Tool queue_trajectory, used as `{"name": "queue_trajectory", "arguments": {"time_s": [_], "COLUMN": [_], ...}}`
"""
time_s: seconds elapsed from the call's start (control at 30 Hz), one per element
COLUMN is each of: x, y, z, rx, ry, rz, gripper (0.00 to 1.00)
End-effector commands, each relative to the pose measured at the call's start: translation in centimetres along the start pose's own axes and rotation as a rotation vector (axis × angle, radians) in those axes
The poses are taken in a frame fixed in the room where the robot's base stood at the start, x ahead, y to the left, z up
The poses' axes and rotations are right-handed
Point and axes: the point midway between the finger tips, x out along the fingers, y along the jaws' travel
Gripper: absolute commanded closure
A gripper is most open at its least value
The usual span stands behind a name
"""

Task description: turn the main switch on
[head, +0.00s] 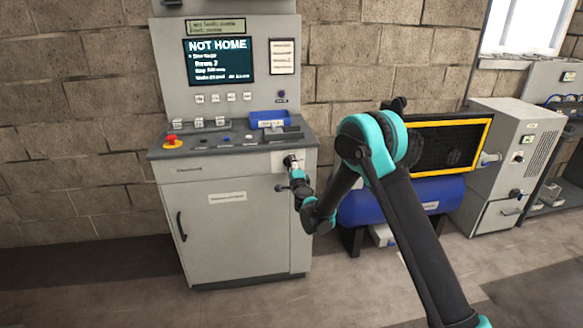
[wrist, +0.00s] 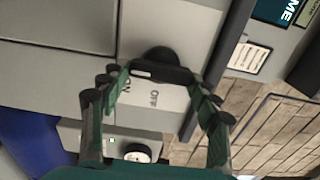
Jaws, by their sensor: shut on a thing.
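The main switch is a black rotary knob (wrist: 162,66) on a pale plate (wrist: 158,102) marked ON and OFF. A white mark shows on the left part of its bar handle. I cannot tell for certain which position it points to. In the head view, the plate (head: 279,161) is at the upper right of the grey cabinet's front. My gripper (wrist: 162,76) has one finger at each end of the handle and is shut on it. In the head view my gripper (head: 293,170) reaches the plate from the right and hides most of the knob.
The grey control console (head: 230,232) has a screen (head: 219,61) reading NOT HOME, a red emergency button (head: 172,140) and a blue tray (head: 268,119) on its desk. A blue tank (head: 360,205) and a yellow-framed unit (head: 447,146) stand to the right. Floor in front is clear.

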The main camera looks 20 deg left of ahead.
Motion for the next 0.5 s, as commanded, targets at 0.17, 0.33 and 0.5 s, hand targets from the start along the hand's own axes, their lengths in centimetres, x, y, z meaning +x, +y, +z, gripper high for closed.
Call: {"name": "queue_trajectory", "arguments": {"time_s": [0.17, 0.33, 0.5], "x": [-0.09, -0.06, -0.03], "y": [0.07, 0.06, 0.03], "z": [-0.05, -0.05, -0.03], "rx": [0.003, 0.002, 0.001], "ry": [0.001, 0.001, 0.001], "rz": [0.0, 0.0, 0.0], "gripper": [0.67, 0.23, 0.17]}}
